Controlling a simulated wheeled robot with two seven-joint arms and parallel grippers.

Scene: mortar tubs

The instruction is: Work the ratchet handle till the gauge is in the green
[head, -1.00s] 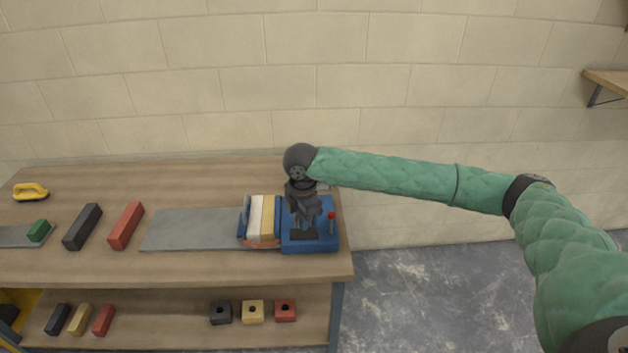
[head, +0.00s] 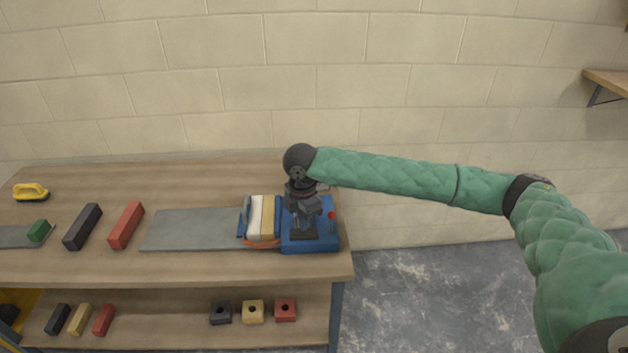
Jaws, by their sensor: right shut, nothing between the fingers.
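A blue device (head: 325,243) sits at the right end of the bench top, with a red knob (head: 332,215) at its right side that looks like the end of the ratchet handle. My right gripper (head: 304,225) points down over the device, left of the red knob, shut and empty. It hides the middle of the device. A stack of white and tan slabs (head: 261,217) with an orange strap stands against the device's left side. I cannot make out a gauge. My left gripper is not in view.
A grey plate (head: 185,230) lies left of the stack. A red block (head: 126,225), a black block (head: 83,226), a green block (head: 38,230) and a yellow-handled tool (head: 31,192) are further left. Several small blocks lie on the lower shelf (head: 165,325). Floor right of the bench is clear.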

